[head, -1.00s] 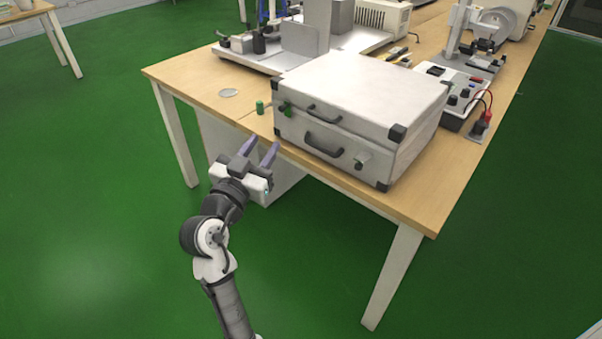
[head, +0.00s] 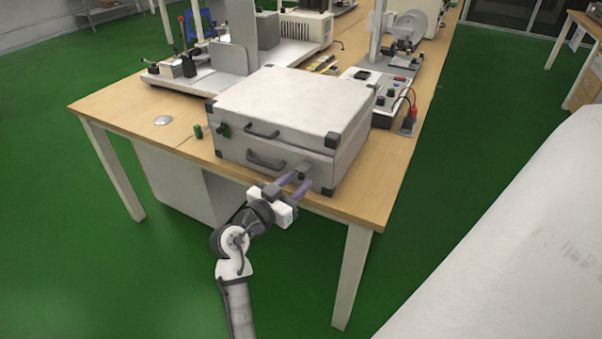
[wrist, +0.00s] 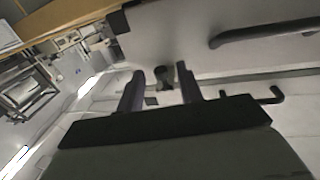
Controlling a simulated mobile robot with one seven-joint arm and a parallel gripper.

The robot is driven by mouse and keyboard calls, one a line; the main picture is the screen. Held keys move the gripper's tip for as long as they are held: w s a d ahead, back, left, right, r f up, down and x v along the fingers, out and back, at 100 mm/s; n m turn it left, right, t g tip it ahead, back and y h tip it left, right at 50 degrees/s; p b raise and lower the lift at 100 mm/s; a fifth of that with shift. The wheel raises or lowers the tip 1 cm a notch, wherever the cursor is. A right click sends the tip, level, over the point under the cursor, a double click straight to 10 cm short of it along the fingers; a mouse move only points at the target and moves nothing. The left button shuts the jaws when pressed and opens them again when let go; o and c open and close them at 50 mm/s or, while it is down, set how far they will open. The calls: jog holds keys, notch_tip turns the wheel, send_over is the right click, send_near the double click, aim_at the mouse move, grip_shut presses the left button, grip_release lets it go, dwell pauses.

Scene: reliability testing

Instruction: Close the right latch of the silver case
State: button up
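The silver case (head: 290,98) lies with its lid down on the wooden table, and its front faces me. Its right latch (head: 304,174) is low on the right of the front, partly hidden by my gripper. My gripper (head: 297,182) is open, with its fingertips close to this latch. In the wrist view, a dark latch knob (wrist: 163,76) shows between the two spread fingers (wrist: 160,84); I cannot tell whether they touch it. The left latch (head: 224,130) is dark green. I cannot tell whether the right latch is fastened.
Two carry handles, one upper (head: 262,133) and one lower (head: 265,160), stick out from the case front. A green cylinder (head: 198,131) stands left of the case. A device with red and black plugs (head: 385,95) is behind it to the right. A pale surface (head: 510,250) fills the lower right.

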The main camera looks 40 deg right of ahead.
jog(key=shift+x, duration=1.45)
jog(key=shift+c, duration=0.3)
grip_shut()
jog(key=shift+p, duration=0.3)
jog(key=shift+r, duration=0.1)
